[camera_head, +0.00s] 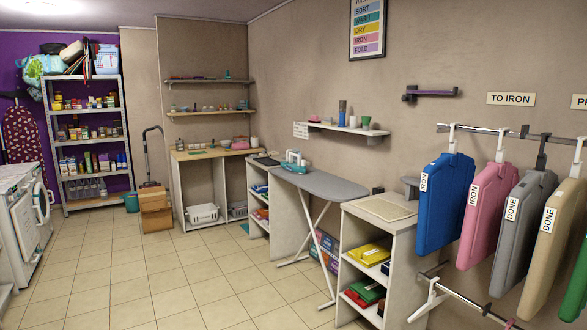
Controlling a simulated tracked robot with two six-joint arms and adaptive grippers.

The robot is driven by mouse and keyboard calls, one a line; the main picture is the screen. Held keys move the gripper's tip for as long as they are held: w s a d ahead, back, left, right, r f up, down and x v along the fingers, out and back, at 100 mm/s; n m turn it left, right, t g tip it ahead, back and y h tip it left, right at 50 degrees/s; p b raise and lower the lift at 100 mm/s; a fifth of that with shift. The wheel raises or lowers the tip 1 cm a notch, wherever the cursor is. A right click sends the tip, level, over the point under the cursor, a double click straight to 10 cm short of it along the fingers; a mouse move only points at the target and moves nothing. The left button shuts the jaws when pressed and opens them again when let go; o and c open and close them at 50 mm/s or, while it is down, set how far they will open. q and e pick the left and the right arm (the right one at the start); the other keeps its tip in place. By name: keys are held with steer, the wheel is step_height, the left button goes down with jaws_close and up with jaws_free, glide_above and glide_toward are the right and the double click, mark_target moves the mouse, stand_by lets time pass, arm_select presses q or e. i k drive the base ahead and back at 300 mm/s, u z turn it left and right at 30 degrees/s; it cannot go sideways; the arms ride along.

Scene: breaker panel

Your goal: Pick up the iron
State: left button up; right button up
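The iron (294,159) is a small teal and white appliance. It stands at the far left end of the grey ironing board (325,184), by the wall in the middle of the view. Neither of my grippers shows in the head view, and nothing is seen touching the iron.
A low white shelf unit (400,232) with folded cloths stands right of the board. Blue, pink and other garments (446,205) hang on a rail at the right. A box (155,211) and washing machines (30,228) are at the left. The tiled floor (180,280) in front is clear.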

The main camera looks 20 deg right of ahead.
mark_target(292, 167)
steer(key=u, duration=0.1)
steer(key=i, duration=3.95)
steer(key=z, duration=0.55)
steer(key=i, duration=1.5)
steer(key=z, duration=0.35)
steer(key=i, duration=0.7)
steer(key=z, duration=0.1)
